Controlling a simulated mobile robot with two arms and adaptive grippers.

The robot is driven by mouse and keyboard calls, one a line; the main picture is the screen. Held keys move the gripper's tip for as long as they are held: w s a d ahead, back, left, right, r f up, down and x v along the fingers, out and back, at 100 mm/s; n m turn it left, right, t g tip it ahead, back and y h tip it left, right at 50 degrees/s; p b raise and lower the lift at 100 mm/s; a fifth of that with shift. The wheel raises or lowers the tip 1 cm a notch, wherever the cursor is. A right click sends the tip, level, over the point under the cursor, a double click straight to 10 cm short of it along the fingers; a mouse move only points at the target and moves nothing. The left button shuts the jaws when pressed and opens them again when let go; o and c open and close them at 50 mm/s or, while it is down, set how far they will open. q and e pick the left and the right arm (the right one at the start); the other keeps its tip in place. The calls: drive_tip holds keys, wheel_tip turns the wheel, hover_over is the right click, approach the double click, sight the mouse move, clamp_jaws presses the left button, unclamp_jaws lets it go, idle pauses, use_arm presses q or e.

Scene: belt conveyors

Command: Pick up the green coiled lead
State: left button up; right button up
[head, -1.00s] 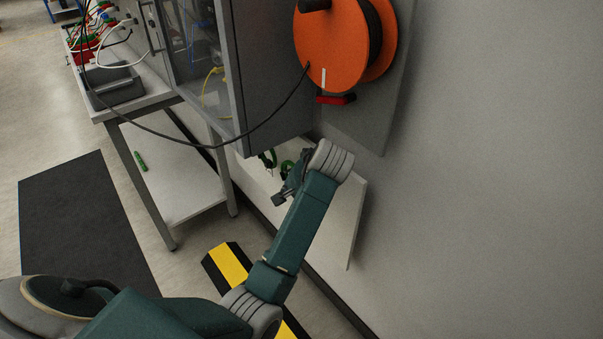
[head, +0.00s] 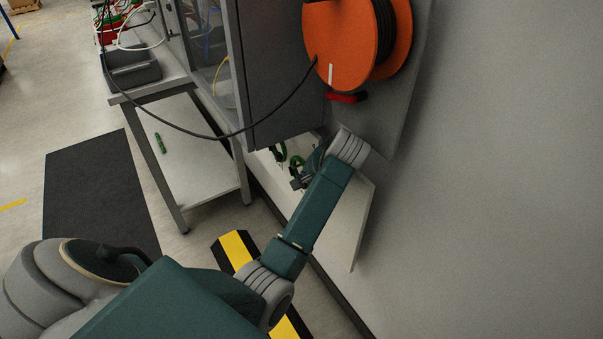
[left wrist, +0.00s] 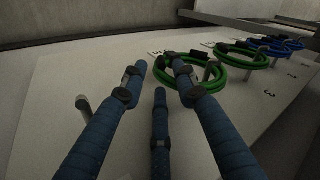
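Two green coiled leads hang on pegs on a pale board. The nearer coil (left wrist: 222,79) is in the left wrist view, just ahead and right of my fingers, partly hidden behind the right finger. A second green coil (left wrist: 246,64) hangs beyond it. In the head view, one green coil (head: 297,169) shows beside my left gripper (head: 301,182) and another green coil (head: 279,151) lies farther back. My left gripper is open, its blue fingers apart with nothing seen between them; contact with the nearer coil cannot be told. My right gripper is out of view.
Blue coils (left wrist: 285,44) hang farther along the board (left wrist: 60,100). An empty peg (left wrist: 83,104) stands at left. A grey cabinet (head: 275,75) and orange cable reel (head: 350,45) are above the board. A black cable loops across. A green object (head: 160,143) lies on a lower shelf.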

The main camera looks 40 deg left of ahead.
use_arm(q)
drive_tip(key=x, duration=0.4)
drive_tip(key=shift+a, duration=0.2)
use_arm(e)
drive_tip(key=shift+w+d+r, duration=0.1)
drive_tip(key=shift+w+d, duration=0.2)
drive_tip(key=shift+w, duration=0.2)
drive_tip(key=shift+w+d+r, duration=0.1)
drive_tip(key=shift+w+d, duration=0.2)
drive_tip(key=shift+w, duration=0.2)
use_arm(q)
drive_tip(key=c, duration=0.6)
clamp_jaws()
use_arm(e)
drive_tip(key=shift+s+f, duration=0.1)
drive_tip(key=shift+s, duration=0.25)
